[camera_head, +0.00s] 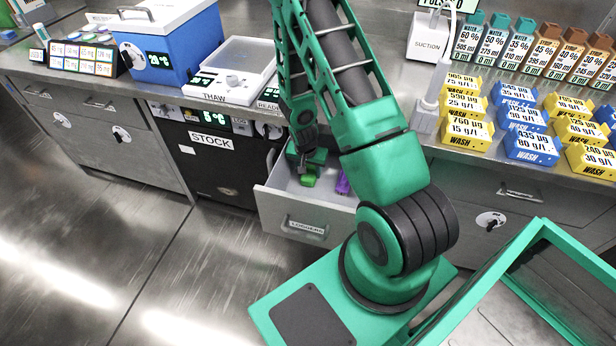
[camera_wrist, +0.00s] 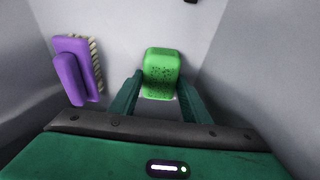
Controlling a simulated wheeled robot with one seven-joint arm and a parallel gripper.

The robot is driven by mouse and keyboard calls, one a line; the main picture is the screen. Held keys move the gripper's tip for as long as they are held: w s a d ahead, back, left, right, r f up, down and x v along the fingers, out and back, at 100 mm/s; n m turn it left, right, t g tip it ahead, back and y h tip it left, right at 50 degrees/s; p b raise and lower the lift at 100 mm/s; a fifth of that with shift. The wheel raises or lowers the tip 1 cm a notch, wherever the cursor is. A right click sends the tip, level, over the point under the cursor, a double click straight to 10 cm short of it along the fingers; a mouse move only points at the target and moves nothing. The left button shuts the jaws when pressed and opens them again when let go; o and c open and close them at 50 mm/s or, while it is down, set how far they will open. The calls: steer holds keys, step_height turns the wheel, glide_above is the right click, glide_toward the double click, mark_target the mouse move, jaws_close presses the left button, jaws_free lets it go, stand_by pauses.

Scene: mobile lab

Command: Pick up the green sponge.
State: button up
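The green sponge (camera_wrist: 161,72) lies in an open grey drawer (camera_head: 268,200). In the wrist view it is just beyond and between the fingertips of my gripper (camera_wrist: 158,88). The fingers are apart, with the sponge's near end at the gap between them; I cannot tell whether they touch it. In the head view the sponge (camera_head: 308,180) shows as a small bright green block below my gripper (camera_head: 304,168), which reaches down into the drawer. My arm hides part of the drawer.
A purple brush (camera_wrist: 76,72) with pale bristles lies in the drawer, left of the sponge in the wrist view. Drawer walls stand close on both sides. The counter above holds a thaw plate (camera_head: 225,84), a blue box (camera_head: 172,48) and several yellow and blue wash boxes (camera_head: 466,128).

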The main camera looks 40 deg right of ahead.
steer(key=shift+r, duration=0.1)
stand_by(0.3)
steer(key=shift+r, duration=0.4)
steer(key=shift+s+r, duration=0.15)
steer(key=shift+s, duration=0.15)
steer(key=s, duration=0.4)
steer(key=s+a, duration=0.1)
steer(key=s, duration=0.2)
step_height(320, 180, up, 14)
steer(key=shift+s+f, duration=0.1)
steer(key=shift+s, duration=0.05)
steer(key=o, duration=0.3)
steer(key=shift+c, duration=1.2)
